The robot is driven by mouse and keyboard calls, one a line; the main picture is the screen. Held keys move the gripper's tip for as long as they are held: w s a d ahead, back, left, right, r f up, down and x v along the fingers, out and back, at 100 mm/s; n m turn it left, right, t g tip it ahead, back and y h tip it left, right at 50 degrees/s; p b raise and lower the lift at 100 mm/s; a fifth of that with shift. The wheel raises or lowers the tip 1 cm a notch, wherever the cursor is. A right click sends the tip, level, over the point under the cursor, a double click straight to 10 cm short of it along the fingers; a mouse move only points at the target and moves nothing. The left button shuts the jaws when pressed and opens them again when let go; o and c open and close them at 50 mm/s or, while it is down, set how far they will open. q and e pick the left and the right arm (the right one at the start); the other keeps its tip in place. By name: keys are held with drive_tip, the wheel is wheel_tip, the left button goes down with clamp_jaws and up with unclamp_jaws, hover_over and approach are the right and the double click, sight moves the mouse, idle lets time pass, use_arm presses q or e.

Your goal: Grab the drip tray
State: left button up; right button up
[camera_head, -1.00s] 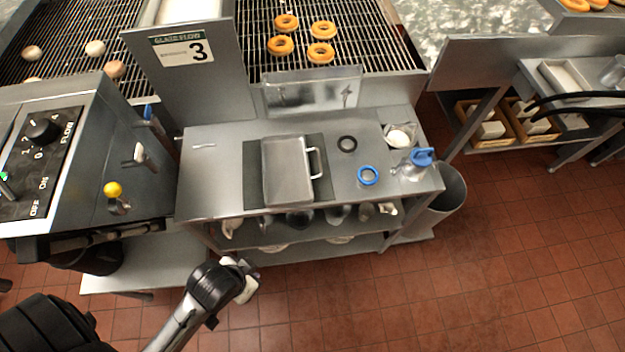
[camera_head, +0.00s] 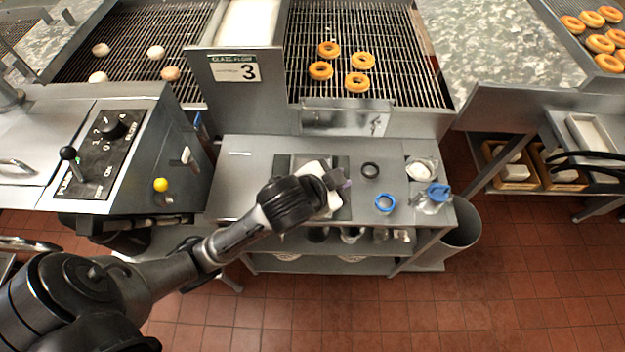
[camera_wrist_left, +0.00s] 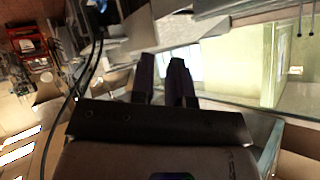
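The drip tray (camera_head: 300,160) is a shallow grey metal tray lying on the steel worktable, and my left arm and gripper cover most of it in the head view. My left gripper (camera_head: 341,182) is above the tray's right side, where the handle is hidden. I cannot tell whether it touches the tray. In the left wrist view, the two dark fingers of the gripper (camera_wrist_left: 162,75) stand a narrow gap apart, with nothing clearly held between them. The tray cannot be made out surely there. My right gripper is not in view.
A control box (camera_head: 110,150) stands left. A grey bin (camera_head: 463,225) stands right. Doughnuts (camera_head: 357,82) lie on the rack behind.

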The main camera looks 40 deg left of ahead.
use_arm(q)
drive_tip(key=w+d+r+m+p, duration=0.2)
drive_tip(key=w+r+m+p, duration=0.3)
drive_tip(key=w+r, duration=0.75)
drive_tip(key=a+f+n+g+y+p, duration=0.1)
drive_tip(key=a+f+n+g, duration=0.3)
drive_tip(key=f, duration=0.5)
drive_tip(key=a+f+n+g+y, duration=0.2)
drive_tip(key=a+f+g, duration=0.2)
drive_tip(key=a+f, duration=0.4)
drive_tip(key=s+f+n+g+h, duration=0.1)
drive_tip(key=f+n, duration=0.3)
drive_tip(key=s+d+f+n+g+h, duration=0.1)
drive_tip(key=f+n, duration=0.3)
drive_tip(key=f, duration=0.1)
drive_tip(key=s+f+n+g+b, duration=0.1)
drive_tip(key=f+n, duration=0.3)
drive_tip(key=f, duration=0.1)
drive_tip(key=shift+d+h, duration=0.35)
drive_tip(key=shift+h, duration=0.05)
drive_tip(key=shift+w+f+b, duration=0.2)
drive_tip(key=shift+f+b, duration=0.35)
drive_tip(key=shift+f, duration=2.1)
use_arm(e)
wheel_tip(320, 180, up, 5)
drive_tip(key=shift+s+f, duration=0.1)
